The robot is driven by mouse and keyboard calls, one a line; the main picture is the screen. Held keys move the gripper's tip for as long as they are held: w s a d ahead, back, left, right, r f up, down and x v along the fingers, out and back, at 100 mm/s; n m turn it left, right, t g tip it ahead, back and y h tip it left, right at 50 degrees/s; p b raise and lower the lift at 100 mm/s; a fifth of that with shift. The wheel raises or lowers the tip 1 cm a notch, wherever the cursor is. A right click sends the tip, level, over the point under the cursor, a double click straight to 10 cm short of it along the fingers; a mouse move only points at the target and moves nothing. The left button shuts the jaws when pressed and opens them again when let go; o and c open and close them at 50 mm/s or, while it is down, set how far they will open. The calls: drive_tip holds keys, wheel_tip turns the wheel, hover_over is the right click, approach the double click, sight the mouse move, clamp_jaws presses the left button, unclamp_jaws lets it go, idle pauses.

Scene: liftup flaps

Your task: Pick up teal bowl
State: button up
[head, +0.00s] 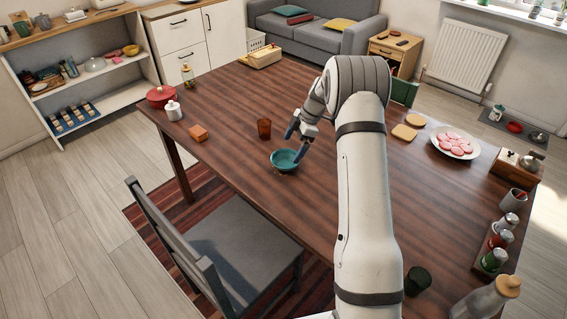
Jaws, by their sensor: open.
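The teal bowl (284,161) stands upright on the dark wooden table (225,115), left of the table's middle and near its front-left edge. My gripper (295,142) is open, with its fingers pointing down at the bowl's right and far side. One finger overlaps the far rim in the picture and the other is at the right rim. I cannot tell whether either finger touches the bowl.
An orange-brown box (198,133), a white shaker (174,111) and a red pot (161,96) are further left. A grey chair (235,240) stands at the table's front edge. A plate of pink pieces (455,143) lies right.

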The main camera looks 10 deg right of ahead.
sight(282, 165)
drive_tip(key=p+x, duration=0.1)
drive_tip(key=x, duration=0.5)
drive_tip(key=shift+s+a+f, duration=0.15)
drive_tip(key=shift+a+f, duration=0.05)
drive_tip(key=shift+a, duration=0.05)
drive_tip(key=c, duration=0.7)
